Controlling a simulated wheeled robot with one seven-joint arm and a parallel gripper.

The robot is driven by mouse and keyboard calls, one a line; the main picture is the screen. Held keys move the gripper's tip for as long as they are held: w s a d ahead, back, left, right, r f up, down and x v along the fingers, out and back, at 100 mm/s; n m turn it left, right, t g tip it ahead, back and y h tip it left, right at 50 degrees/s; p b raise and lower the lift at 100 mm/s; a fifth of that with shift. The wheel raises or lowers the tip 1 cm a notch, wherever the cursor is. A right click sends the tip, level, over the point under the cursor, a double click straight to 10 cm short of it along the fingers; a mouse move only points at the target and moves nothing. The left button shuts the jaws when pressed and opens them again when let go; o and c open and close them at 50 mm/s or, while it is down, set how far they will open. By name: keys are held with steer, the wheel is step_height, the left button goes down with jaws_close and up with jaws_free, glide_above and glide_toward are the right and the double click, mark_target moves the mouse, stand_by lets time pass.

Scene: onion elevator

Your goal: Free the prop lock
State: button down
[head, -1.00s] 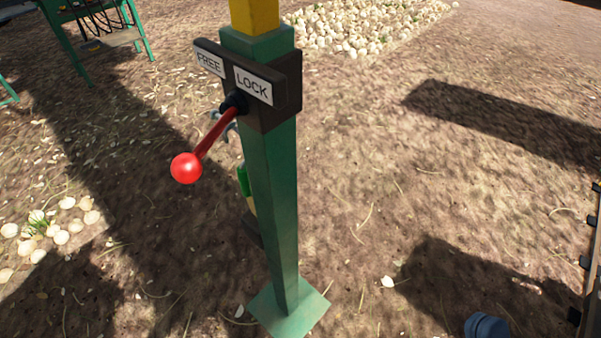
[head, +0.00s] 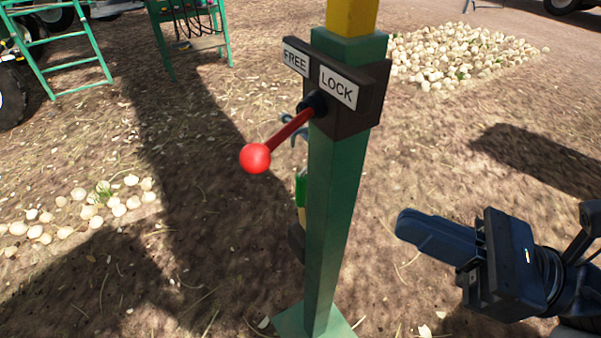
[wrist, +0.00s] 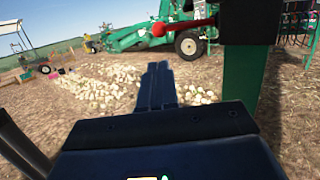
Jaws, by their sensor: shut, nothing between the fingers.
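The prop lock is a red lever (head: 288,130) with a red ball knob (head: 255,158), set on a dark block (head: 354,114) with FREE and LOCK labels. The block is on a green post (head: 333,215). In the head view the lever slants down to the left, its knob below the FREE label side. My gripper (head: 402,226) is shut and empty, to the right of the post and lower than the lever, apart from both. In the wrist view the shut fingers (wrist: 158,70) point ahead; the knob (wrist: 159,29) and part of the post (wrist: 243,75) show beyond.
A heap of onions (head: 455,52) lies behind the post to the right, and scattered onions (head: 95,208) lie at left. A green ladder-like frame (head: 65,62) stands at the back left. The ground around the post is mostly open.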

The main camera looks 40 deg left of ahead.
steer(key=p, duration=0.5)
glide_toward(287, 131)
steer(key=s+a, duration=0.4)
steer(key=s, duration=0.2)
steer(key=shift+s+a+r, duration=0.2)
steer(key=shift+a, duration=0.4)
steer(key=shift+a+f, duration=0.1)
